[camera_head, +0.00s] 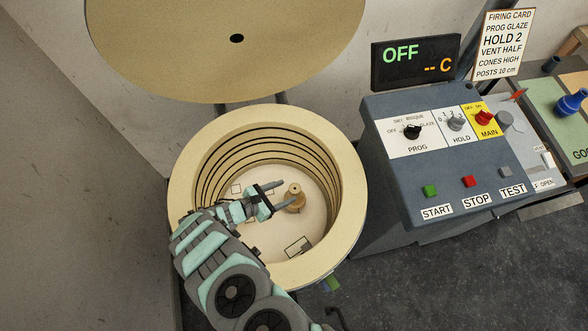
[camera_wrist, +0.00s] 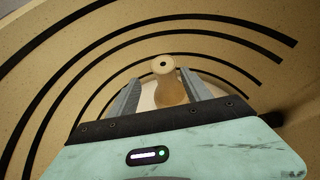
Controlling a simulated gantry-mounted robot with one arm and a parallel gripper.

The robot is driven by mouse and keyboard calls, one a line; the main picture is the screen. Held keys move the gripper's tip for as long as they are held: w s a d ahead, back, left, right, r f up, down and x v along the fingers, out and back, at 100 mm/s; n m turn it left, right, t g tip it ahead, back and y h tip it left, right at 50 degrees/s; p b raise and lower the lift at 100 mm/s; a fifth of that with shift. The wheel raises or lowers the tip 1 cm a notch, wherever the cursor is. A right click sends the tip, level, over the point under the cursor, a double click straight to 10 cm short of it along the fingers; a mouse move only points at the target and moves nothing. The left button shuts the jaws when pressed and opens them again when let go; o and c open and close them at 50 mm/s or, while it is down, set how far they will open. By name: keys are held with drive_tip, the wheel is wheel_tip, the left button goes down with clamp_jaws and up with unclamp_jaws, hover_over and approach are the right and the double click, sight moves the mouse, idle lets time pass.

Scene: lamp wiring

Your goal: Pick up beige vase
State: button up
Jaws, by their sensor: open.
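The beige vase (camera_head: 295,199) stands upright on the pale floor of the round kiln, a little right of the floor's middle. In the wrist view the open fingers of my gripper (camera_wrist: 160,80) lie to either side of the vase's outline. I cannot tell whether either finger touches it. The vase's lower part is partly hidden by my gripper in the wrist view.
The kiln wall (camera_head: 341,185) with dark grooves surrounds the vase and my gripper. The round lid (camera_head: 190,60) is raised behind. A control panel (camera_head: 445,150) stands to the right; its display (camera_head: 416,62) reads OFF. A blue vase (camera_head: 571,102) stands at far right.

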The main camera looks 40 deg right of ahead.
sight(300, 189)
drive_tip(key=x, duration=0.3)
drive_tip(key=shift+s+d, duration=0.1)
drive_tip(key=shift+s, duration=0.1)
drive_tip(key=x, duration=0.2)
drive_tip(key=b+x, duration=0.1)
drive_tip(key=x, duration=0.1)
drive_tip(key=shift+s+f, duration=0.35)
drive_tip(key=shift+s, duration=0.1)
drive_tip(key=shift+w+d, duration=0.1)
drive_tip(key=shift+d, duration=0.2)
drive_tip(key=shift+c, duration=0.5)
clamp_jaws()
